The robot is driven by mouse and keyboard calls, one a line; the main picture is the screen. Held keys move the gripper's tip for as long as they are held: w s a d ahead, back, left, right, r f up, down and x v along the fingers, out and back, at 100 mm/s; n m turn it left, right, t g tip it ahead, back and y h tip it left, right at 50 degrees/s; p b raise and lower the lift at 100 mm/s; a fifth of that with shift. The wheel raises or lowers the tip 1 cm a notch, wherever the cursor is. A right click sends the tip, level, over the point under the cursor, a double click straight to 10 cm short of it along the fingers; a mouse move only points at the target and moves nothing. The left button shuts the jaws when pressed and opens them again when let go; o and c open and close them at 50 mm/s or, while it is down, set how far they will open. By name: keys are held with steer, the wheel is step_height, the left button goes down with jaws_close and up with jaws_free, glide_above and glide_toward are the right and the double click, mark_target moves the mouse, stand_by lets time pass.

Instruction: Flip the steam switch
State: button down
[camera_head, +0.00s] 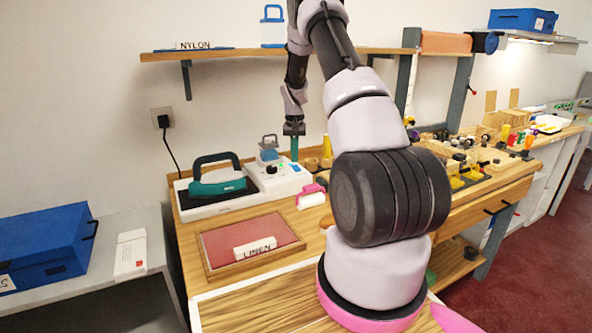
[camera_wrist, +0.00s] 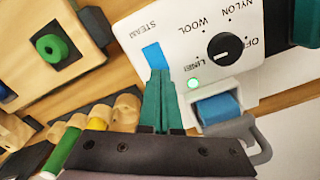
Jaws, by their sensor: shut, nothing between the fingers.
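The steam switch (camera_wrist: 152,55) is a blue rocker on the white control box (camera_wrist: 182,30), beside the printed word STEAM. My gripper (camera_wrist: 158,74) has its teal fingers shut with nothing between them. In the wrist view the fingertips overlap the lower end of the switch. I cannot tell whether they touch it. In the head view my gripper (camera_head: 294,158) points down just above the right part of the control box (camera_head: 280,184).
The box has a black dial (camera_wrist: 226,46) and a lit green lamp (camera_wrist: 194,83). A teal iron (camera_head: 217,184) stands left of the box. A framed red pad (camera_head: 225,240) with a LINEN block (camera_head: 254,247) lies in front. Thread spools (camera_wrist: 68,140) stand close by.

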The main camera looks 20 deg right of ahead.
mark_target(295, 166)
steer(key=shift+f, duration=0.95)
stand_by(0.6)
steer(key=shift+r, duration=3.55)
